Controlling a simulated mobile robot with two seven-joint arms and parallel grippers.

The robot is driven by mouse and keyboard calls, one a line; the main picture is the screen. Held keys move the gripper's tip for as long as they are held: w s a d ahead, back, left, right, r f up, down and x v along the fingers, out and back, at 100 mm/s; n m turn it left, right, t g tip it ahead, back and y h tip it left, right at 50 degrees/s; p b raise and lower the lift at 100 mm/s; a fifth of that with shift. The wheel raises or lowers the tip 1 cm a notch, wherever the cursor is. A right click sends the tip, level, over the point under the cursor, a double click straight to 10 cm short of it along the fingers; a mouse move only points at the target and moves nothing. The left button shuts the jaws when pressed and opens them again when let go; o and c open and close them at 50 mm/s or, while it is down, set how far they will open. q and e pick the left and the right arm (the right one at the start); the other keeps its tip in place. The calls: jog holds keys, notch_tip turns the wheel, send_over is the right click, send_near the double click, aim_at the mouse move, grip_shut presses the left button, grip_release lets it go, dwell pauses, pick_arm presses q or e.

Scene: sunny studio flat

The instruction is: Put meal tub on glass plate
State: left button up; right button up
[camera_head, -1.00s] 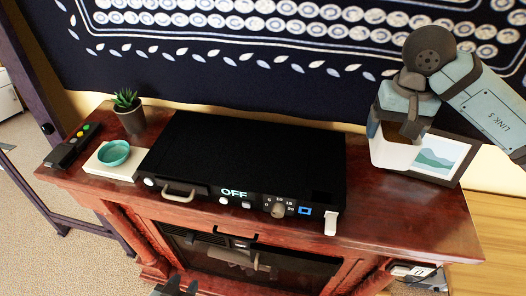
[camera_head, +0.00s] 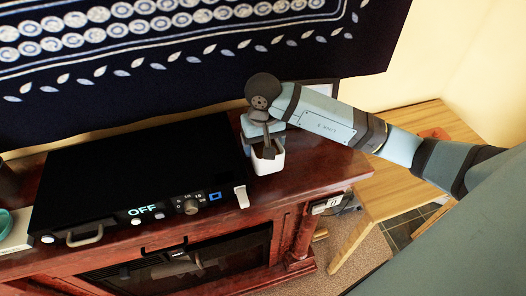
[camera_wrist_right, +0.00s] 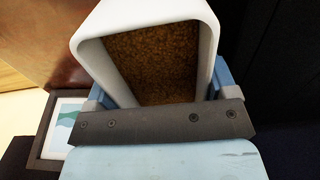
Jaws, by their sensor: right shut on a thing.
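The meal tub (camera_head: 268,164) is a white, open-topped tub at the right end of the dark red mantel. In the right wrist view the tub (camera_wrist_right: 211,45) is full of brown grainy meal. My right gripper (camera_head: 264,146) is shut on the tub, with a blue finger at each side of it in the wrist view (camera_wrist_right: 155,90). I cannot tell whether the tub touches the mantel. I see no glass plate in these views. My left gripper is not in view.
A black appliance (camera_head: 130,165) with an OFF display and a front handle takes up most of the mantel (camera_head: 310,172). A teal bowl (camera_head: 4,222) is at the left edge. A picture frame (camera_wrist_right: 50,125) stands behind the tub. A wooden table (camera_head: 390,190) is at the right.

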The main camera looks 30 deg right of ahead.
jog(key=shift+f, duration=2.35)
jog(key=o, duration=0.7)
jog(key=shift+f, duration=0.1)
jog(key=shift+o, duration=0.8)
